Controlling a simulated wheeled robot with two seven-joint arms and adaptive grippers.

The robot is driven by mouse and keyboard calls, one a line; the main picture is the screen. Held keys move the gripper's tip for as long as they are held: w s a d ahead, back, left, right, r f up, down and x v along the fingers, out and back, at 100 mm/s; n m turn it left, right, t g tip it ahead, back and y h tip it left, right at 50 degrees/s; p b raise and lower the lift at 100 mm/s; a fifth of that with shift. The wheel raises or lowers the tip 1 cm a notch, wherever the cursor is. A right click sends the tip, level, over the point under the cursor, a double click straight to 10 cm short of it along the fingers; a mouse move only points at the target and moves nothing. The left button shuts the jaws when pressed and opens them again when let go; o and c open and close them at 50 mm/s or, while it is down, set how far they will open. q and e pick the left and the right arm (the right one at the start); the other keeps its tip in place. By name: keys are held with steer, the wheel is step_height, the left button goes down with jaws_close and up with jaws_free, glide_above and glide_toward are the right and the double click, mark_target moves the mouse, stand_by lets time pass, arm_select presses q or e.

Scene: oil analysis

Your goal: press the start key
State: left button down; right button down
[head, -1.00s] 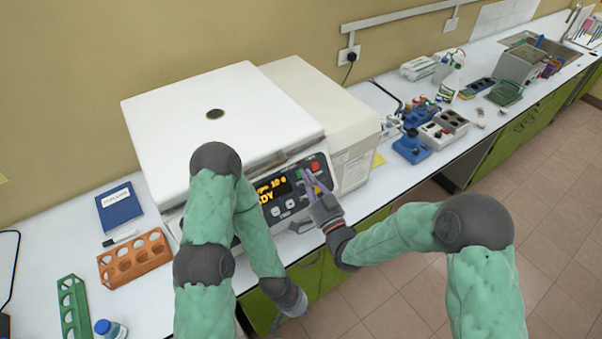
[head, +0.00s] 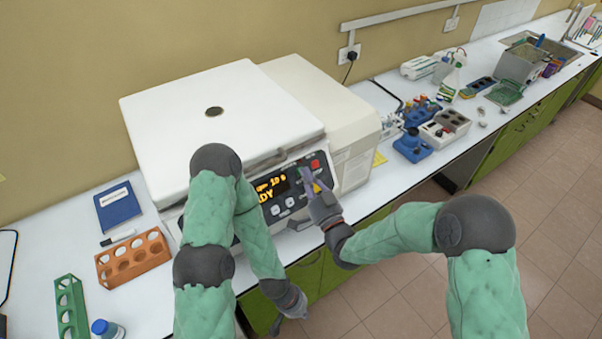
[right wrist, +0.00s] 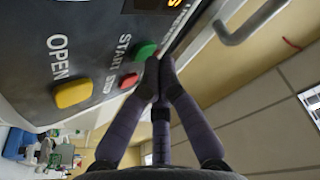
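The white centrifuge (head: 225,125) stands on the bench, its lid down. Its sloped front panel has a lit display (head: 270,190) with yellow text. In the right wrist view the green START key (right wrist: 145,50) shows beside a small red key (right wrist: 129,80) and a yellow OPEN key (right wrist: 73,94). My right gripper (head: 308,176) is at the panel. In the wrist view its fingers (right wrist: 156,66) meet at the tips, empty, right beside the green key; I cannot tell whether they touch it. My left gripper (head: 291,308) hangs low before the green cabinet, its fingers unclear.
A blue book (head: 118,206), an orange rack (head: 134,257) and a green rack (head: 70,303) lie left of the centrifuge. A blue-capped bottle (head: 105,328) is near the front edge. Blue equipment (head: 411,147) stands to the right. A handle (right wrist: 236,28) sticks out near my right fingers.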

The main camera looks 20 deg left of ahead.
steer(key=shift+w+a+f+b, duration=0.15)
steer(key=shift+a+f+b, duration=0.1)
steer(key=shift+b, duration=0.2)
stand_by(0.8)
steer(key=shift+d+r, duration=0.1)
steer(key=shift+r, duration=0.05)
steer(key=shift+s+d+r, duration=0.35)
steer(key=shift+s+d, duration=0.05)
steer(key=shift+d, duration=0.05)
stand_by(0.4)
steer(key=shift+s+d+r+p, duration=0.2)
steer(key=shift+s+d+r, duration=0.5)
steer(key=shift+d, duration=0.15)
steer(key=shift+s+d+r+p, duration=0.2)
steer(key=shift+s+d+r, duration=0.45)
steer(key=shift+d, duration=0.15)
steer(key=shift+w, duration=0.1)
